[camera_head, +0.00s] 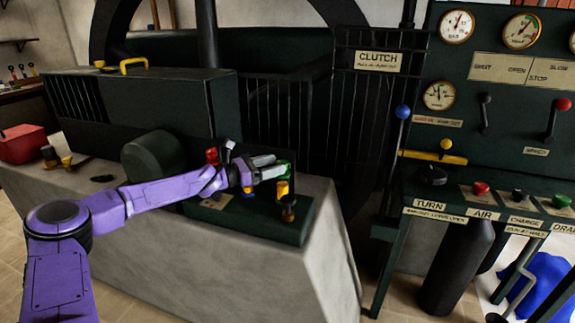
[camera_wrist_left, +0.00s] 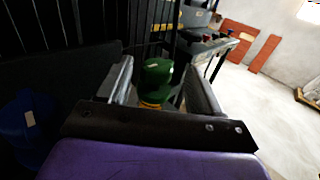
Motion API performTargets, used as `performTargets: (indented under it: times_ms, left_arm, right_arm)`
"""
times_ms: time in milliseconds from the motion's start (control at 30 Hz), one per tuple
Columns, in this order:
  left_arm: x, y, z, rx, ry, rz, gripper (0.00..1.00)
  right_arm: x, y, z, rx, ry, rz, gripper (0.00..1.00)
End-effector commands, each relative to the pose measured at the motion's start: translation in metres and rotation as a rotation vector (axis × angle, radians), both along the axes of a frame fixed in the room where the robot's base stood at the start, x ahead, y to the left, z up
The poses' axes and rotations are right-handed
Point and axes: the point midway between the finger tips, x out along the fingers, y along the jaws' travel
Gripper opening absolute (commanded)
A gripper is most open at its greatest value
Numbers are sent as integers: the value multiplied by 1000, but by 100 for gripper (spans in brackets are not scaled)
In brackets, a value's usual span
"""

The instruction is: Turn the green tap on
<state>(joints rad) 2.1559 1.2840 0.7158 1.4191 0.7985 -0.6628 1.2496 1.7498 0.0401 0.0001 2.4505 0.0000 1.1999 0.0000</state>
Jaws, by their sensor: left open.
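The green tap (camera_head: 288,169) stands on the dark green block on the concrete plinth, with a yellow part below it. In the left wrist view its green top (camera_wrist_left: 157,72) shows between my two fingers, with a yellow band (camera_wrist_left: 149,104) beneath. My left gripper (camera_head: 270,166) reaches in from the left and is open around the tap. Whether either finger touches it, I cannot tell. The tap is partly hidden by a finger in the head view. My right gripper does not show.
A blue thing (camera_wrist_left: 24,118) is at the left in the wrist view. The control desk (camera_head: 480,178) stands at right.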

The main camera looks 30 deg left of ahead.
Motion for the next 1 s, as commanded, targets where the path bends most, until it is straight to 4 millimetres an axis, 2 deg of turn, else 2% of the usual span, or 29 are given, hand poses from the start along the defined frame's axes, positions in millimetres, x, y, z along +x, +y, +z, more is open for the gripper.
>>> performTargets:
  times_ms: [100,233,567,600,733,767,1000]
  left_arm:
    - [22,-15,-4,3,4,-2,65]
    - [38,-23,-1,2,3,2,65]
    - [44,-25,0,-1,1,6,65]
    - [44,-25,0,-1,1,6,62]
    - [44,-25,0,-1,1,6,19]
    - [44,-25,0,-1,1,6,13]
    - [44,-25,-2,-1,-1,18,14]
  right_arm:
    - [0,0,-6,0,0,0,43]
    - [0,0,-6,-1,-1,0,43]
    - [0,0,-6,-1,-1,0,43]
    - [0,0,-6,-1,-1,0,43]
    - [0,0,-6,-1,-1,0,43]
    - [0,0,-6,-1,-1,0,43]
    - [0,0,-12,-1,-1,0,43]
